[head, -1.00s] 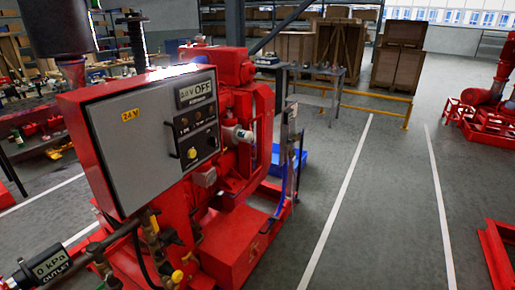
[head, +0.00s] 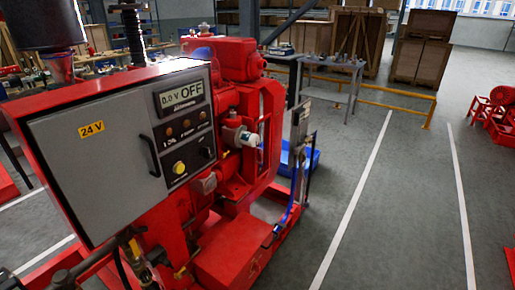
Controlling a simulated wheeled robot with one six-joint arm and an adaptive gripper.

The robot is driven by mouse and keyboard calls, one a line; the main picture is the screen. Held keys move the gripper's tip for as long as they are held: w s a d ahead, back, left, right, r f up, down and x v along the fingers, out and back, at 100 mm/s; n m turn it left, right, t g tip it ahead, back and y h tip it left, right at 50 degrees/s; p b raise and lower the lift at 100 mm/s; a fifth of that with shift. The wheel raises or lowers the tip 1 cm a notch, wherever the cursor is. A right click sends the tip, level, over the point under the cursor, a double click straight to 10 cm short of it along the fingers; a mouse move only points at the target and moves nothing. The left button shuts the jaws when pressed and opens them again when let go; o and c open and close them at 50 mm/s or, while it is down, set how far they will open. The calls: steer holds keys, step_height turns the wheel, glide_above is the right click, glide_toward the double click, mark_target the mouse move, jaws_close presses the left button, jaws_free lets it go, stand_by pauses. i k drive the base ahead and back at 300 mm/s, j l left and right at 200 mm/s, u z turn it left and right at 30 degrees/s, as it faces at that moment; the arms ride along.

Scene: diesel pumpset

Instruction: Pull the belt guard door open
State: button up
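The red diesel pumpset (head: 235,262) fills the left and middle of the head view. A grey control cabinet (head: 85,152) on its near side has a black bar handle (head: 150,155), and its front is shut. Behind the cabinet stands a tall red looped housing (head: 272,125). A narrow grey upright panel (head: 299,138) stands at the pumpset's right end, seen nearly edge-on. I cannot tell which of these, if any, is the belt guard door, or whether that door is open. My gripper is not in view.
Clear grey floor (head: 405,210) with white lines lies to the right. A yellow rail (head: 385,102), a grey table (head: 335,75) and wooden crates (head: 418,60) stand behind. A blue bin (head: 300,158) sits beside the pumpset's right end. Red equipment (head: 492,110) stands far right.

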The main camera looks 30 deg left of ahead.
mark_target(269, 116)
steer(key=i+u, duration=0.1)
steer(key=i, duration=0.45)
steer(key=i+l+u, duration=0.15)
steer(key=i, duration=0.4)
steer(key=i+u, duration=0.1)
steer(key=i, duration=0.5)
steer(key=i+l+u, duration=0.15)
steer(key=i, duration=0.4)
steer(key=i+l+u, duration=0.1)
steer(key=i+l, duration=0.2)
steer(key=i, duration=0.2)
